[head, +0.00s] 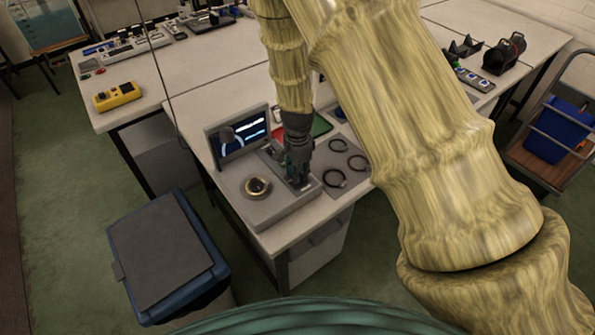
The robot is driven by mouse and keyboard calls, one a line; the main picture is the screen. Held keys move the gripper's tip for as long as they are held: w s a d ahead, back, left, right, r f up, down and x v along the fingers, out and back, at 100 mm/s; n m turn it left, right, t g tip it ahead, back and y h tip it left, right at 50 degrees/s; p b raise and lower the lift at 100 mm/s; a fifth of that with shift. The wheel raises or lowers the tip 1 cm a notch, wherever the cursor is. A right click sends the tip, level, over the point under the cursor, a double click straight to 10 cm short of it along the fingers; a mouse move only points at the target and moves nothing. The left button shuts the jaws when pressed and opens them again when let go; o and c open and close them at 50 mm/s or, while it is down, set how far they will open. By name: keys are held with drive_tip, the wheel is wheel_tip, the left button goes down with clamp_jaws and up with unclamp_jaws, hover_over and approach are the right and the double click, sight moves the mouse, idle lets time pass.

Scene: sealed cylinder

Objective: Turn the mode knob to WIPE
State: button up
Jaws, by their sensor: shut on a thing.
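A grey console (275,210) stands at the near corner of the bench, with a tilted lit screen (243,136) at its back. A round dial-like part with a pale ring (257,187) sits on the left of its top. My gripper (299,181) points down onto the right part of the console top, right of the ring. It is shut on what appears to be the mode knob, which the fingers hide almost wholly. The knob's pointer and the WIPE label cannot be made out. The screen's writing is too small to read.
A grey mat with several dark rings (338,146) lies right of the console, a red and green item (318,124) behind it. A yellow meter (117,96) is on the left bench. A blue lidded bin (165,250) stands on the floor. My arm covers the right middle.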

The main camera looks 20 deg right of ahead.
drive_tip(key=o, duration=1.1)
drive_tip(key=shift+c, duration=0.2)
drive_tip(key=shift+r, duration=0.1)
wheel_tip(320, 180, up, 12)
drive_tip(key=shift+a, duration=0.1)
